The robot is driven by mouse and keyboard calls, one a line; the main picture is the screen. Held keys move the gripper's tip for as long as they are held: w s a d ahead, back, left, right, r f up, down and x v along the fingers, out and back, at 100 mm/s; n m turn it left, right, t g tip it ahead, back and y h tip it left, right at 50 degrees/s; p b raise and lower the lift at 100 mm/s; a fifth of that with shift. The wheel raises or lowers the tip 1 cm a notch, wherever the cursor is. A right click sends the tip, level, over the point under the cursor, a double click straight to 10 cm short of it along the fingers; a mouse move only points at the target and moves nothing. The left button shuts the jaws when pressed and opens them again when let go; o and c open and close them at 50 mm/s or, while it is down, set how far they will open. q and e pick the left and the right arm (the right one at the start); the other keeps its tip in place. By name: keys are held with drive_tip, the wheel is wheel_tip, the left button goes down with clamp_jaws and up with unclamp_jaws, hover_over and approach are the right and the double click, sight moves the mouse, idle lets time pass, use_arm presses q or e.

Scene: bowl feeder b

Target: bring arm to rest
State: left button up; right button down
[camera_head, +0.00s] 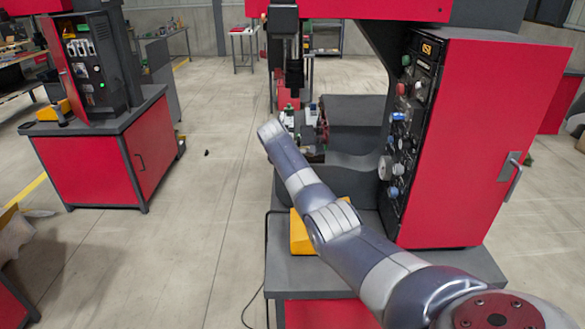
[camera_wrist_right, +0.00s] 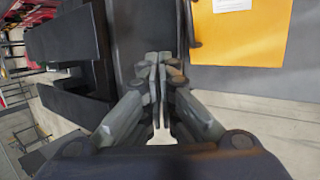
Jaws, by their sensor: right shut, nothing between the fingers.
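My right arm (camera_head: 335,222) reaches from the lower right corner of the head view up over the front of the red machine's grey table. Its wrist end (camera_head: 270,131) is at the left side of the machine, and the fingers cannot be made out there. In the right wrist view my right gripper (camera_wrist_right: 157,62) is shut, its fingertips together with nothing between them. My left arm and gripper show in neither view.
A red machine with a control panel (camera_head: 408,130) stands right of my arm. A yellow box (camera_head: 299,236) sits on the grey table beneath the arm; a yellow surface (camera_wrist_right: 240,32) shows near the fingers. Another red machine (camera_head: 90,165) stands left. Floor (camera_head: 205,195) between them is mostly clear.

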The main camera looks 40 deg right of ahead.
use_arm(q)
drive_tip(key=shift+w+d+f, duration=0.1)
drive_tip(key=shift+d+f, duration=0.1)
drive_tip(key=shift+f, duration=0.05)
use_arm(e)
drive_tip(key=shift+a+r, duration=0.2)
drive_tip(key=shift+r, duration=0.3)
drive_tip(key=shift+a+r, duration=0.15)
drive_tip(key=shift+r, duration=0.3)
